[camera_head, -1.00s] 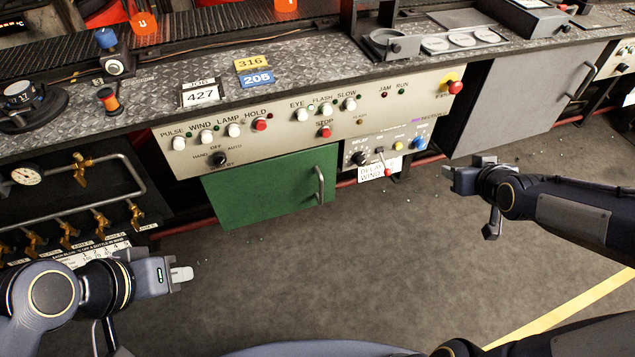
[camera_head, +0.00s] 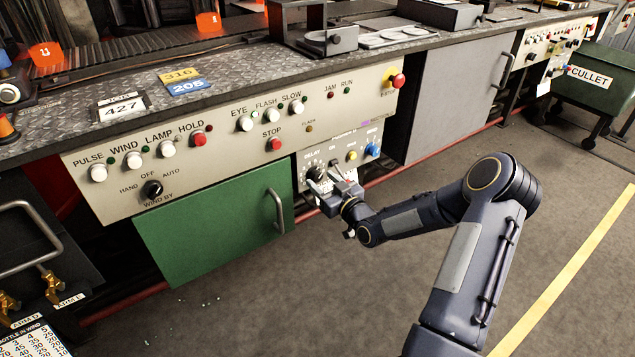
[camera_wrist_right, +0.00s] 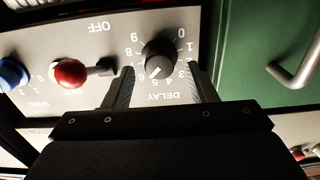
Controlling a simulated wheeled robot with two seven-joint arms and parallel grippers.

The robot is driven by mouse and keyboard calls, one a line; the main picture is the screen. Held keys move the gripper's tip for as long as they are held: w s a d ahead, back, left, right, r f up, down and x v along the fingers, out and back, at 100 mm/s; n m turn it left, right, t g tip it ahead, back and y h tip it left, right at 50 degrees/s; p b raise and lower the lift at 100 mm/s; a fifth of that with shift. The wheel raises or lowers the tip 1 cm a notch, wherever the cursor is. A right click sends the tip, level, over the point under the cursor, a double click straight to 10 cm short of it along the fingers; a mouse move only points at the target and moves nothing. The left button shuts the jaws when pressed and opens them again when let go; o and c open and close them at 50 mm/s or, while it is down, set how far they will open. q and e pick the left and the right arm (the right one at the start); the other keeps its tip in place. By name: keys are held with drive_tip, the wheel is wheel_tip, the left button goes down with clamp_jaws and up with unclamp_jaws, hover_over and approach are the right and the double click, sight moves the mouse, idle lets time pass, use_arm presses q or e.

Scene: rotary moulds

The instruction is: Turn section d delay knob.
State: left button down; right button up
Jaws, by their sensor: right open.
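The delay knob (camera_wrist_right: 160,58) is a black round knob with a white pointer line, on a grey panel with a numbered dial and the word DELAY, in the right wrist view. In the head view the small section panel (camera_head: 341,154) hangs below the main control panel, and the knob (camera_head: 316,173) is partly covered by my right gripper. My right gripper (camera_head: 331,184) is open at the panel; in the wrist view its two fingers (camera_wrist_right: 160,85) stand on either side of the knob, with gaps between. My left gripper is out of view.
Beside the knob is a lever with a red ball (camera_wrist_right: 70,73), and beyond it a blue knob (camera_wrist_right: 12,73). A green door (camera_head: 213,228) with a metal handle (camera_head: 276,211) is left of the section panel. A grey door (camera_head: 455,95) is right. The floor in front is clear.

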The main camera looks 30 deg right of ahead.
drive_tip(key=shift+w+a, duration=0.1)
drive_tip(key=shift+w, duration=0.95)
drive_tip(key=shift+c, duration=0.4)
drive_tip(key=c, duration=0.9)
